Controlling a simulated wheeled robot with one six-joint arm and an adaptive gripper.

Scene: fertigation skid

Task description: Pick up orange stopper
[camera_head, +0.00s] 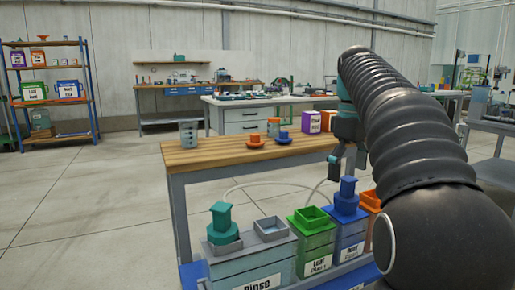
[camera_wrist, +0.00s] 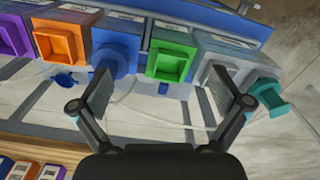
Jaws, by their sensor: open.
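The orange stopper (camera_head: 256,141), a small knob on a wide round flange, sits on the wooden tabletop (camera_head: 215,155) in the head view, left of a similar blue stopper (camera_head: 283,138). The orange stopper cannot be made out in the wrist view.
The skid carries a green-topped tank (camera_head: 312,235), a blue tank with a blue stopper (camera_head: 347,200), an orange tank (camera_wrist: 60,42) and a teal stopper (camera_head: 222,222). A clear beaker (camera_head: 188,133) and labelled boxes (camera_head: 312,121) stand on the table. A shelf (camera_head: 52,95) stands far left.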

